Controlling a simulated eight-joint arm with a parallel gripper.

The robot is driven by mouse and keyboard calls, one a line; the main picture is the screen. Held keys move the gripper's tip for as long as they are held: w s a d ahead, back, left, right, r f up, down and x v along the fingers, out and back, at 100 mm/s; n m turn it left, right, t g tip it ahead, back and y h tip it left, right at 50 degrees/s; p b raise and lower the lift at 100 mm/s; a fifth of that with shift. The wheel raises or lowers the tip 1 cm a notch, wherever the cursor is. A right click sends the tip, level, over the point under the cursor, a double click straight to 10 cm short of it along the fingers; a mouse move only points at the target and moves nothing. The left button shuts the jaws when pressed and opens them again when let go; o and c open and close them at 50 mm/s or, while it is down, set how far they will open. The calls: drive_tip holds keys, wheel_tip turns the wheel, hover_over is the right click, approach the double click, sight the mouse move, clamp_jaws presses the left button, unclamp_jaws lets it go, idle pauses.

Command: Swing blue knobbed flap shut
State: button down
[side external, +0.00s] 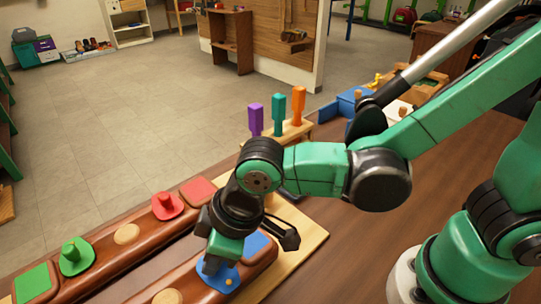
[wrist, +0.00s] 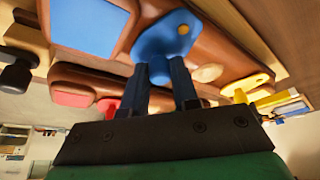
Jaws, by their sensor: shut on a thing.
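The blue knobbed flap (side external: 222,277) lies on a brown padded strip in the side view, beside a square blue patch (side external: 257,244) that it leaves uncovered. In the wrist view the flap (wrist: 165,35) is a rounded blue plate with a small yellow dot near one edge, and the blue patch (wrist: 88,25) is to its left. My gripper (wrist: 160,72) is shut on the flap's blue knob, with one finger on each side. In the side view my gripper (side external: 214,262) comes down over the flap and hides most of the knob.
A red knobbed flap (side external: 167,205) and a green knobbed flap (side external: 75,256) sit on the farther padded strip. Wooden discs (side external: 126,234) lie on the strips. Purple, teal and orange upright pegs (side external: 278,115) stand behind my arm.

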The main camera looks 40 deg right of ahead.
idle(0.3)
drive_tip(key=c, duration=0.7)
unclamp_jaws()
drive_tip(key=shift+r, duration=0.1)
drive_tip(key=shift+v, duration=2.75)
drive_tip(key=shift+d, duration=0.1)
drive_tip(key=w+d+m+t+h, duration=0.1)
drive_tip(key=d+m, duration=0.2)
drive_tip(key=d, duration=0.3)
drive_tip(key=w+d+r+m+t+h, duration=0.1)
drive_tip(key=d+m, duration=0.2)
drive_tip(key=d, duration=0.4)
drive_tip(key=w+d+m+t+h, duration=0.1)
drive_tip(key=d+m, duration=0.1)
drive_tip(key=d, duration=0.4)
drive_tip(key=shift+d+r+m+t, duration=0.25)
drive_tip(key=shift+d+m+t, duration=0.05)
drive_tip(key=shift+m+t, duration=0.1)
